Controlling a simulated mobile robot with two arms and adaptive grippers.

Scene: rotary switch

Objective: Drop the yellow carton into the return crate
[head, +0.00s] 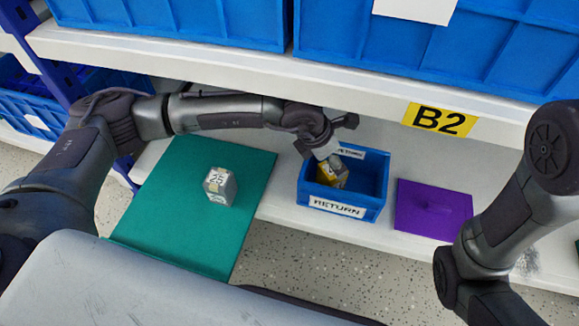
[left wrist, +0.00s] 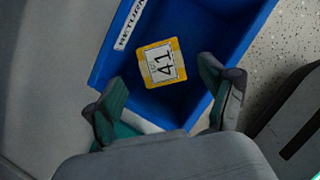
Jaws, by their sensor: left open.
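The yellow carton (head: 333,173) is inside the blue return crate (head: 338,208), near its left side and partly hidden under my left gripper. In the left wrist view the carton (left wrist: 161,63) shows its white label with "41", slightly turned. The blue crate walls (left wrist: 112,55) stand around it there. My left gripper (head: 328,148) is over the crate. In the left wrist view its fingers (left wrist: 163,80) are spread wide with nothing between them, apart from the carton. I cannot tell whether the carton lies flat on the crate floor. My right gripper is out of view.
A grey-white carton marked "25" (head: 220,186) stands on a green mat (head: 185,228) left of the crate. The upper shelf edge (head: 240,72) and blue bins (head: 430,45) are above my left arm.

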